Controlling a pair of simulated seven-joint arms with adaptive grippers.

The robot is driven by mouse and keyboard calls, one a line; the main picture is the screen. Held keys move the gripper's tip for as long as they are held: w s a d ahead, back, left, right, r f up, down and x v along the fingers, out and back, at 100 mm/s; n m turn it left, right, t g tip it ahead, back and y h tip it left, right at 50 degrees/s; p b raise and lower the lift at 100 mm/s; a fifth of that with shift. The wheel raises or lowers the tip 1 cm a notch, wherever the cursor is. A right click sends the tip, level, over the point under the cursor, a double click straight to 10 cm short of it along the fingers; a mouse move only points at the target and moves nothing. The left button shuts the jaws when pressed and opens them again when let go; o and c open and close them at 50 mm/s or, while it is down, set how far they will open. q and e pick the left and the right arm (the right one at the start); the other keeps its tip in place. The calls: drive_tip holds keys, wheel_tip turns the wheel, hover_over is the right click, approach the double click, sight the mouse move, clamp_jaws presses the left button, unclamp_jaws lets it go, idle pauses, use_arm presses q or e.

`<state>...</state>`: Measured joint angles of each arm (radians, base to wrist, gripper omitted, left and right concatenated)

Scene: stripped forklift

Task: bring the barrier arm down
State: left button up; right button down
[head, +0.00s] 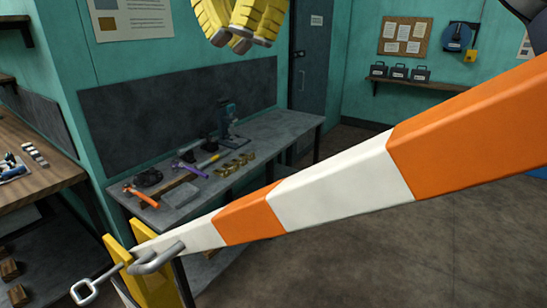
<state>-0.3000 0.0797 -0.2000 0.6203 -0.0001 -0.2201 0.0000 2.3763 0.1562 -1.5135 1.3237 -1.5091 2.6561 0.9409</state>
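The barrier arm (340,190), a thick beam in orange and white bands, runs across the view. It slopes from the upper right, where it looks widest, to the lower left, where it looks narrowest. Its lower left end meets a yellow bracket (150,262) with a grey bent bar (157,258) across it and a grey rod with a loop (85,291). My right gripper (242,42) shows at the top as yellow segmented fingers with grey tips pointing down, apart from the beam in the picture. Its opening is unclear. My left gripper is not in view.
A grey workbench (285,125) with several tools stands behind the beam. A wooden bench (40,188) is at the left. A shelf with several dark cases (400,72) is on the far wall. The floor (400,255) below the beam looks clear.

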sight(270, 190)
drive_tip(key=x, duration=0.7)
drive_tip(key=d+x, duration=0.1)
drive_tip(key=x, duration=0.3)
drive_tip(key=shift+d, duration=0.1)
drive_tip(key=shift+s+d+f, duration=0.25)
drive_tip(key=shift+f, duration=0.15)
drive_tip(key=shift+s+d+f, duration=0.1)
drive_tip(key=shift+d+f, duration=0.05)
drive_tip(key=shift+f, duration=0.05)
